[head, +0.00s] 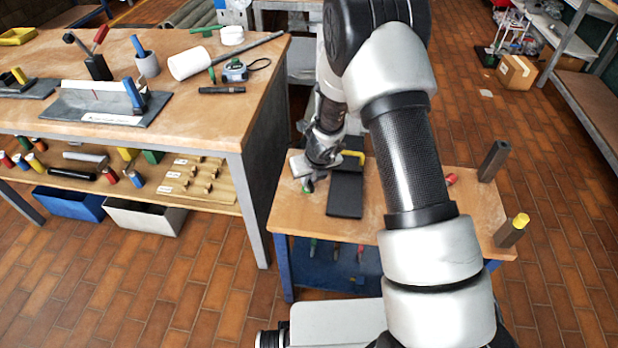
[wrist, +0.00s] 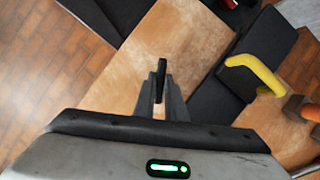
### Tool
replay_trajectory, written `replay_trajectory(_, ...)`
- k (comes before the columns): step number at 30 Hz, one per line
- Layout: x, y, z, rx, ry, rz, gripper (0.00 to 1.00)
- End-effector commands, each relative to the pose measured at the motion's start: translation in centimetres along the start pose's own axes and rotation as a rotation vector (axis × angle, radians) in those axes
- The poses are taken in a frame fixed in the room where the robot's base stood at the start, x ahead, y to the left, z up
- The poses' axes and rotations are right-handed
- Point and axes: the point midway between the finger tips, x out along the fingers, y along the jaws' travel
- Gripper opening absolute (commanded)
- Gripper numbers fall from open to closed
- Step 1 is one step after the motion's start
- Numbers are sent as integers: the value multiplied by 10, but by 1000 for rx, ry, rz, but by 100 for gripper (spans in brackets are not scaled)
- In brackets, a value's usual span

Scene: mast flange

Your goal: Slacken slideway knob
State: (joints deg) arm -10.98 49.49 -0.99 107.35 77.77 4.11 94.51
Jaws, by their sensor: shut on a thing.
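My gripper (wrist: 161,84) is low over the small wooden bench in the wrist view, its fingers closed on a narrow dark piece (wrist: 161,68). The fingers hide most of this piece, and I cannot tell whether it is the slideway knob. In the head view my gripper (head: 308,184) is at the bench's left end, beside a black slab (head: 345,192). A bent yellow handle (head: 352,156) is at the slab's far end; it also shows at right in the wrist view (wrist: 257,73). No other part is clearly the slideway knob.
The small bench (head: 290,215) has a red piece (head: 451,180) and two dark posts, one upright (head: 494,161) and one yellow-topped (head: 512,231), at right. A large cluttered workbench (head: 215,115) stands at left. My arm hides the small bench's middle.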

Motion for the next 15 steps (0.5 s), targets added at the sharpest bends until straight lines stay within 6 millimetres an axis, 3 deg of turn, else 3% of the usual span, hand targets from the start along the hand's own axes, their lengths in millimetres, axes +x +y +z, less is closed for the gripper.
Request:
replay_trajectory(8, 0, -1, 0, -65, 0, 27, 0)
replay_trajectory(15, -1, -3, 0, -223, 1, 93, 0)
